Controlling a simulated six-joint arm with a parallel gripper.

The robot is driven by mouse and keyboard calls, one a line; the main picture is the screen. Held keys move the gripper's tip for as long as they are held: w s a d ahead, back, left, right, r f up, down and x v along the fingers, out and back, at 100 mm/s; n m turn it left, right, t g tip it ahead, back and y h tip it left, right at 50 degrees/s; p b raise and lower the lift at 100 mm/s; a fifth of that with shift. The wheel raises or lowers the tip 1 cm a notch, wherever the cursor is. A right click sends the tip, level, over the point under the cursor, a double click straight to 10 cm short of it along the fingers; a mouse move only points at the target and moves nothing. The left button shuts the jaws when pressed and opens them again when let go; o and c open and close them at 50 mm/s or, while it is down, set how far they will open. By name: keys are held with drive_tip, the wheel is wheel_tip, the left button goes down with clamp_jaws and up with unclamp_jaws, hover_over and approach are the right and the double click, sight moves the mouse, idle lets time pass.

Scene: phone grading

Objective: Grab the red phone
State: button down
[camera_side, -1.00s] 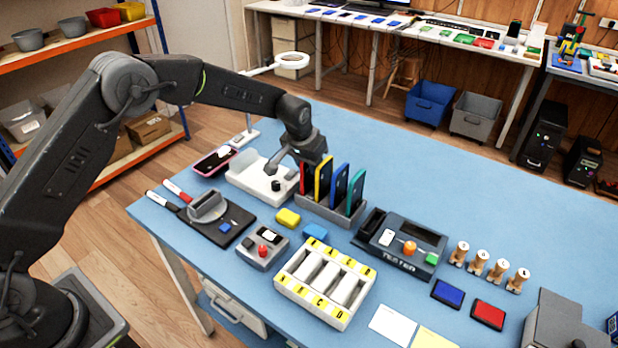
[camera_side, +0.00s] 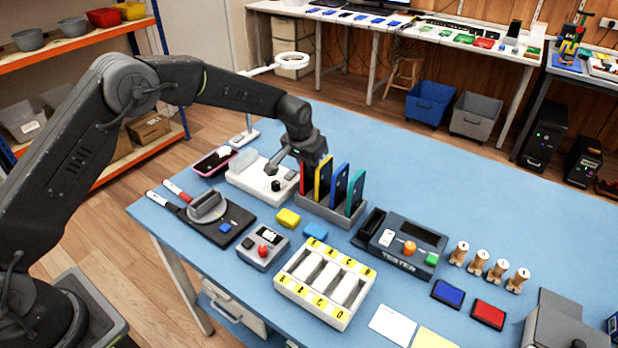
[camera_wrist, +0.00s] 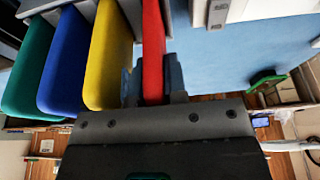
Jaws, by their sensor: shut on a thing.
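The red phone (camera_side: 305,179) stands upright at the left end of the grey rack (camera_side: 331,211), beside the yellow, blue and teal phones. My gripper (camera_side: 302,160) is over the rack's left end, its fingers around the red phone's upper part. In the wrist view the red phone (camera_wrist: 153,55) runs between the two fingers of my gripper (camera_wrist: 152,85), which are shut on it. The yellow phone (camera_wrist: 107,60) is close beside the left finger. The red phone's lower end appears still in the rack in the side view.
The yellow phone (camera_side: 323,177), blue phone (camera_side: 339,184) and teal phone (camera_side: 356,192) stand in a row to the right. A white device (camera_side: 255,180) is just left of the rack. The tester (camera_side: 403,243) and lettered tray (camera_side: 325,283) are nearer the front.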

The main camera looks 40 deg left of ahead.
drive_tip(key=shift+r, duration=2.25)
